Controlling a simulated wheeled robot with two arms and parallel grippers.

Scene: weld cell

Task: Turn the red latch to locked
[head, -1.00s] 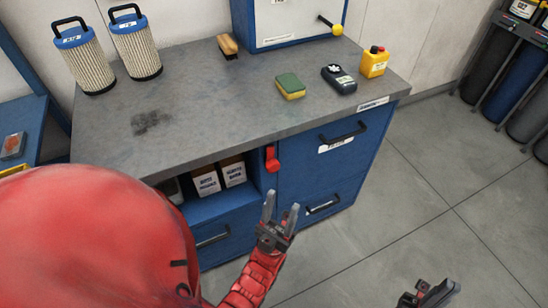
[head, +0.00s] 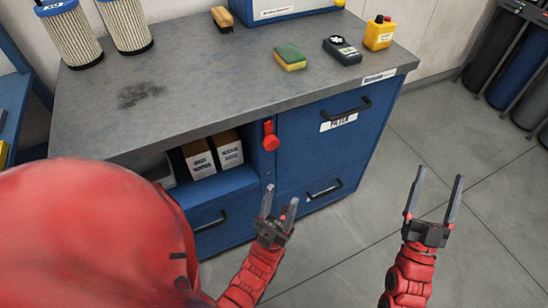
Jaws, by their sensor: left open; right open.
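The red latch (head: 270,137) is a small lever with a round knob on the blue cabinet's front, just under the worktop edge and left of the upper drawer. Its knob end points down and its narrower end up. My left gripper (head: 279,203) is open and empty, below the latch in the picture and apart from it. My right gripper (head: 434,191) is open and empty over the floor, to the right of the cabinet, with its fingers pointing up in the picture.
The blue cabinet (head: 295,160) has drawers with black handles (head: 338,113). An open shelf to the left holds boxes (head: 199,158).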

